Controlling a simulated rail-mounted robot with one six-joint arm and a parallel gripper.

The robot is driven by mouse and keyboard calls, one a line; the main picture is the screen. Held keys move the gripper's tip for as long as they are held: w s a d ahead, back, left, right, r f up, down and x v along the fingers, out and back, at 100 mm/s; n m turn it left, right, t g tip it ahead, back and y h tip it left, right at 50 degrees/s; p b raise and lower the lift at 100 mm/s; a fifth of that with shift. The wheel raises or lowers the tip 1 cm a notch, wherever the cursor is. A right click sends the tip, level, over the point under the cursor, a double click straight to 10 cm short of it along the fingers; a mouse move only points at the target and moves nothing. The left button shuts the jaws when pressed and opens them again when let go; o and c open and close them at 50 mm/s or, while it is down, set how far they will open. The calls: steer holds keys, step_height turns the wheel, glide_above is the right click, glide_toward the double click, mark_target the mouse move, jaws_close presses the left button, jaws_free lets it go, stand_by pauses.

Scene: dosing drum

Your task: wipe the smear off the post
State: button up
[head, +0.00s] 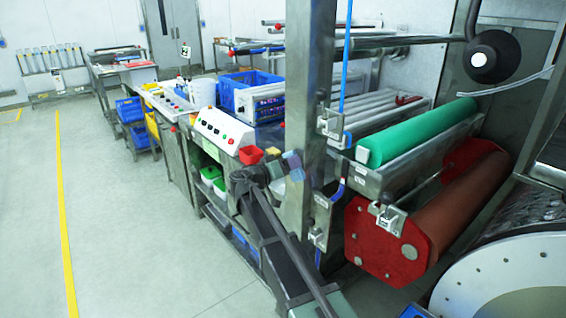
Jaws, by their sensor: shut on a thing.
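The post (308,90) is a grey steel upright in the middle of the head view. My arm reaches up from the bottom edge to the post's left side. My gripper (279,170) is small and dark here, at about the height of the machine table. It is shut on a bluish, cloth-like thing (293,164), which overlaps the post's left edge in the picture. I cannot tell whether it touches the post. No smear can be made out; the gripper and the held thing cover part of the post there.
A control box (224,130), a red bin (250,155) and a blue crate (247,87) are left of the post. A green roller (415,132) and a brown roller with red end plates (455,208) are to its right. The floor at left is clear.

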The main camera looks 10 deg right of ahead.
steer(key=shift+s+d, duration=0.15)
steer(key=shift+s, duration=0.1)
steer(key=shift+v, duration=2.95)
steer(key=v, duration=0.3)
